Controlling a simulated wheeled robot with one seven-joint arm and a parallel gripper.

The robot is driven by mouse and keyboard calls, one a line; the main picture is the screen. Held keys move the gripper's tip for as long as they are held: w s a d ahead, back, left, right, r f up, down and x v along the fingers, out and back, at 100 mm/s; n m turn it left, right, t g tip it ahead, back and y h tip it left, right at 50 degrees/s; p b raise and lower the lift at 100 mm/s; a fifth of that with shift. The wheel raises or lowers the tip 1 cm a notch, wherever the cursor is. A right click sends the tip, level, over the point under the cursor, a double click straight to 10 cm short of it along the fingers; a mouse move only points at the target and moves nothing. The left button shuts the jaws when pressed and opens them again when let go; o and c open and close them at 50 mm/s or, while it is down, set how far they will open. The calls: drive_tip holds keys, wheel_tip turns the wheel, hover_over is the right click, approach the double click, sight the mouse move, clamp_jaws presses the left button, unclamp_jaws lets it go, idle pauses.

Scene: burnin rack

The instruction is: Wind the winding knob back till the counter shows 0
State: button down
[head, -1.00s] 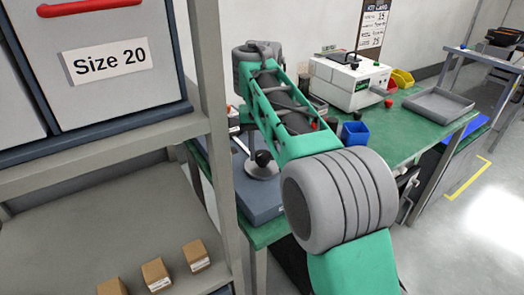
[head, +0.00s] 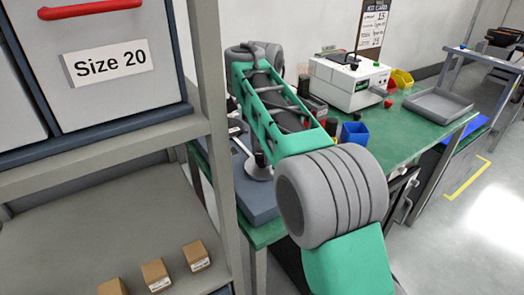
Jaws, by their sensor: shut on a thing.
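My arm reaches from the lower right across the green bench, and its far end bends down behind its own links. My gripper is hidden there, so neither its fingers nor anything between them can be seen. On a blue-grey base (head: 258,206) at the bench's left end, a pale round disc (head: 262,174) with a short dark upright part (head: 261,158) shows just below my forearm. I cannot tell whether this is the winding knob. No counter reading can be made out; the rest of that device is covered by my arm.
A white box-shaped machine (head: 337,84) stands at the bench's back. A blue bin (head: 355,132), a yellow bin (head: 402,78) and a grey tray (head: 438,104) are on the green bench (head: 420,133). A grey shelf post (head: 220,130) stands close left of my arm, with several small cartons on the shelf.

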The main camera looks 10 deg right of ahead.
drive_tip(key=shift+f+m, duration=0.1)
drive_tip(key=shift+m, duration=1.8)
drive_tip(key=c, duration=0.9)
unclamp_jaws()
drive_tip(key=shift+r, duration=0.2)
wheel_tip(320, 180, up, 8)
drive_tip(key=p, duration=0.7)
drive_tip(key=shift+f, duration=0.15)
drive_tip(key=shift+f, duration=0.1)
